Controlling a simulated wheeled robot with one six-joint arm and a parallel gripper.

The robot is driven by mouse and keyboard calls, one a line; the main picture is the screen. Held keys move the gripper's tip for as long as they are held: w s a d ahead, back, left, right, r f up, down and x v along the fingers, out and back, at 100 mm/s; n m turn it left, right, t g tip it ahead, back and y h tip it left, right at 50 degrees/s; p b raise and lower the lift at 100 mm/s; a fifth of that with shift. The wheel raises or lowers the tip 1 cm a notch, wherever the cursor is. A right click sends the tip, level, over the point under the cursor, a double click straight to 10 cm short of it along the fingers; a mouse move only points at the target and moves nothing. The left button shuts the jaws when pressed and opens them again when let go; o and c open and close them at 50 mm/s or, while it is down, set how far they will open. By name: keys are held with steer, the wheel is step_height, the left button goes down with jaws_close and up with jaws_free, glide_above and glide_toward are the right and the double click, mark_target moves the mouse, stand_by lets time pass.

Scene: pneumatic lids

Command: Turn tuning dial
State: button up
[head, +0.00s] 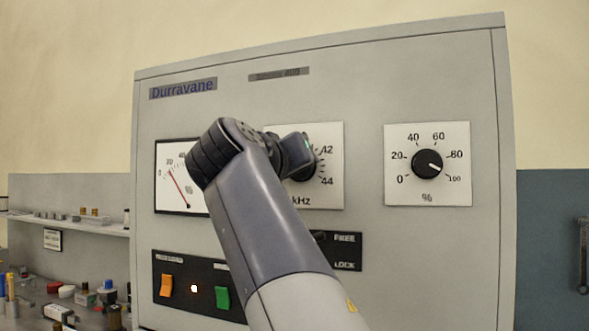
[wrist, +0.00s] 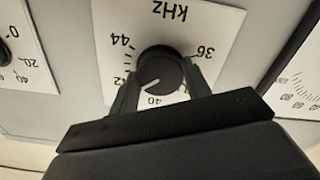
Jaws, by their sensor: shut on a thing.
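The tuning dial is a black knob on a white square plate (head: 333,192) marked kHz, at the middle of the grey panel. In the head view my arm covers the plate's left part, and the knob (head: 303,168) shows only in part. In the wrist view the picture is upside down, and the knob (wrist: 161,72) sits between the two fingers of my gripper (wrist: 158,85), one on each side. My gripper is shut on the knob. The knob's white pointer line points near the 40 to 42 marks.
A % dial (head: 427,163) is to the right, its pointer near 100. A needle meter (head: 176,190) is at left, partly behind my arm. Below are an orange switch (head: 166,286), a lit lamp (head: 194,289), a green switch (head: 223,298) and a FREE/LOCK plate (head: 347,252).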

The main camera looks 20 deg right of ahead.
steer(key=shift+f, duration=0.1)
stand_by(0.3)
steer(key=o, duration=1)
steer(key=shift+b+v, duration=0.75)
steer(key=shift+v, duration=4.65)
steer(key=p+x, duration=0.1)
steer(key=x, duration=1)
steer(key=shift+p, duration=0.3)
steer(key=shift+a, duration=0.1)
